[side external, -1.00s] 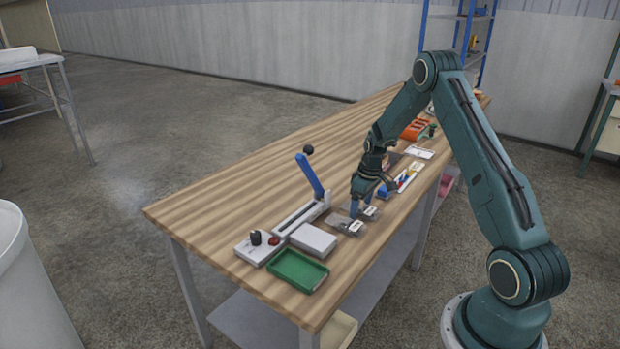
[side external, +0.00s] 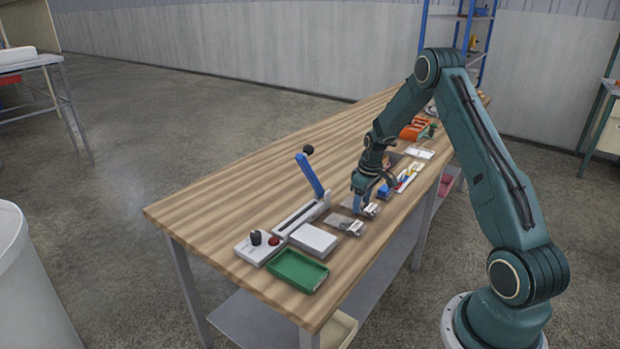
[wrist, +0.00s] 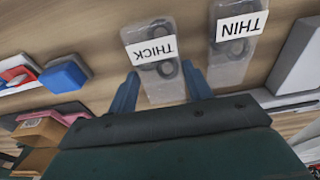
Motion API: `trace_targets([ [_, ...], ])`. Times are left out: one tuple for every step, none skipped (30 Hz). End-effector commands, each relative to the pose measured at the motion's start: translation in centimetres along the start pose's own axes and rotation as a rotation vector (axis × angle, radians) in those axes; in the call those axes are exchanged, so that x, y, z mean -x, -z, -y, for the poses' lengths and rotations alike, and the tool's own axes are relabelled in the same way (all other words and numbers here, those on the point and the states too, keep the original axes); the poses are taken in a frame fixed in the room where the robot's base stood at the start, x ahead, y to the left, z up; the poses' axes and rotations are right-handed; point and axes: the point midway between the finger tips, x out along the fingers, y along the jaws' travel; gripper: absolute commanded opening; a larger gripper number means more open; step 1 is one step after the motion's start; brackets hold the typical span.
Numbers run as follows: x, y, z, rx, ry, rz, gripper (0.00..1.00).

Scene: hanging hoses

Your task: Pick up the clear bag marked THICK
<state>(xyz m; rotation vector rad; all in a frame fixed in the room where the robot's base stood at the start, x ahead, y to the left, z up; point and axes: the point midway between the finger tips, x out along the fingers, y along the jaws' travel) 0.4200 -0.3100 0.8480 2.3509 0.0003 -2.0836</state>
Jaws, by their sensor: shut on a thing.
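The clear bag marked THICK (wrist: 158,72) holds dark rings and has a white label. In the wrist view it lies between the two blue fingers of my gripper (wrist: 160,78), which are shut on it. In the side view my gripper (side external: 363,207) has the THICK bag (side external: 371,210) at its fingertips, close above the wooden table (side external: 235,195). The exact gap under the bag is hard to tell. A similar clear bag marked THIN (wrist: 237,42) lies flat beside it, untouched; it also shows in the side view (side external: 345,224).
A green tray (side external: 297,271), a white box (side external: 314,239) and a press with a blue lever (side external: 310,176) stand toward the table's near end. A blue block (side external: 384,192) and an orange holder (side external: 414,131) lie beyond my gripper. The table's left side is clear.

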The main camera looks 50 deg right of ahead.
Motion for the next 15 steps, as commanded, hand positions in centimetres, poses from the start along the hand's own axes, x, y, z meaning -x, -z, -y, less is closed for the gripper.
trace_targets([
  [0.6, 0.1, 0.0, 0.000, -0.001, -0.002, 0.28],
  [1.0, 0.2, 0.0, 0.000, -0.002, -0.003, 0.28],
  [1.5, 0.2, 0.0, 0.000, -0.002, -0.003, 0.28],
  [1.9, 0.3, 0.0, 0.000, -0.002, -0.003, 0.28],
  [2.4, 0.3, 0.0, 0.000, -0.002, -0.003, 0.28],
  [3.0, 0.4, -0.1, 0.000, -0.003, -0.004, 0.28],
  [3.5, 0.5, -0.1, 0.000, -0.002, -0.004, 0.28],
  [4.1, 0.6, -0.1, 0.000, -0.003, -0.004, 0.28],
  [4.9, 0.7, 0.0, 0.000, -0.003, -0.004, 0.28],
  [5.5, 0.7, 0.0, 0.001, -0.003, -0.004, 0.28],
  [6.2, 0.8, -0.1, 0.001, -0.003, -0.005, 0.28],
  [7.0, 0.9, -0.1, 0.001, -0.003, -0.004, 0.28],
  [7.7, 1.0, -0.1, 0.001, -0.004, -0.005, 0.28],
  [8.3, 1.1, -0.1, 0.001, -0.003, -0.005, 0.28],
  [9.2, 1.2, -0.1, 0.001, -0.004, -0.005, 0.28],
])
